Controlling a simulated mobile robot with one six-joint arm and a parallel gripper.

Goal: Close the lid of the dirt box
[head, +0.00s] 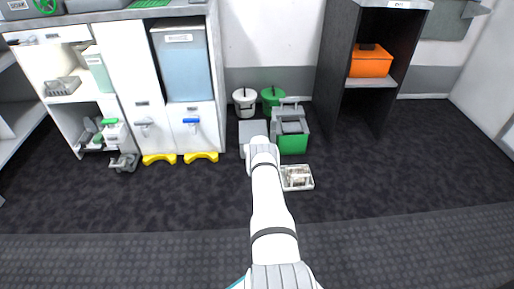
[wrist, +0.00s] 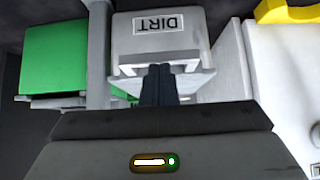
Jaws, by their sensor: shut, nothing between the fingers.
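The dirt box shows in the wrist view as a grey body (wrist: 130,43) with a "DIRT" label that reads upside down. A paler grey edge or rim lies along its near side, partly behind my fingers; I cannot tell how far the lid stands open. In the head view a grey panel (head: 253,129) beside the cabinet seems to be part of this box; my arm covers what is below it. My gripper (wrist: 159,72) is shut and empty, its dark fingertips overlapping the box's near edge. I cannot tell whether they touch it. In the head view the fingers are hidden.
A green and grey mop bucket (head: 291,143) stands right of the box; its green side fills the wrist view's left (wrist: 66,57). A white cabinet (head: 186,125) with yellow feet stands left. A small white tray (head: 297,178) lies on the floor. The dark floor at right is clear.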

